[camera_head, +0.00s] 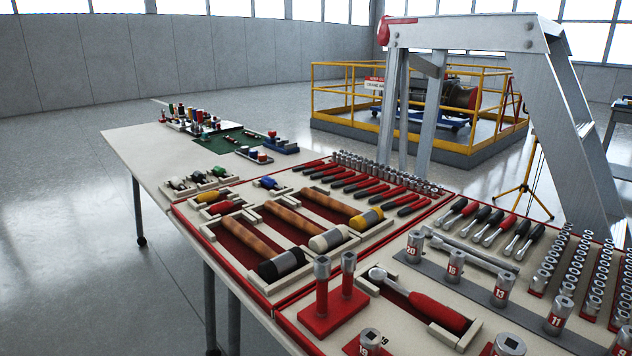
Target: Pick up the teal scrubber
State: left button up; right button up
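I cannot make out a teal scrubber in the head view. At the far end of the long table lies a dark green mat (222,147) with small items on and around it, too small to tell apart. Neither of my grippers is in view.
The long table (137,158) holds mallets with wooden handles (293,219), a red-handled ratchet (438,312), several sockets (454,266) and rows of red and black handles (463,215). A grey metal frame (567,110) stands behind it on the right. Yellow railings (345,93) stand further back. Floor at left is clear.

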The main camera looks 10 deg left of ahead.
aim_at(204, 137)
jog(key=i+j+u, duration=0.2)
jog(key=j+u, duration=0.2)
jog(key=j, duration=0.2)
jog(key=i+j+u, duration=0.25)
jog(key=j+u, duration=0.2)
jog(key=i+j+u, duration=0.85)
jog(key=i+j, duration=0.15)
jog(key=i, duration=1.45)
jog(key=i+l, duration=0.1)
jog(key=i, duration=3.3)
jog(key=i+z, duration=0.4)
jog(key=i, duration=0.35)
jog(key=i+j+z, duration=0.1)
jog(key=i+z, duration=0.3)
jog(key=i, duration=0.3)
jog(key=i+l+z, duration=0.1)
jog(key=z, duration=0.3)
jog(key=i+z, duration=0.5)
jog(key=z, duration=0.3)
jog(key=i+z, duration=0.2)
jog(key=z, duration=0.2)
jog(key=i+l+z, duration=0.15)
jog(key=i+z, duration=0.2)
jog(key=i, duration=0.4)
jog(key=i+j+z, duration=0.1)
jog(key=i+z, duration=0.2)
jog(key=i, duration=0.4)
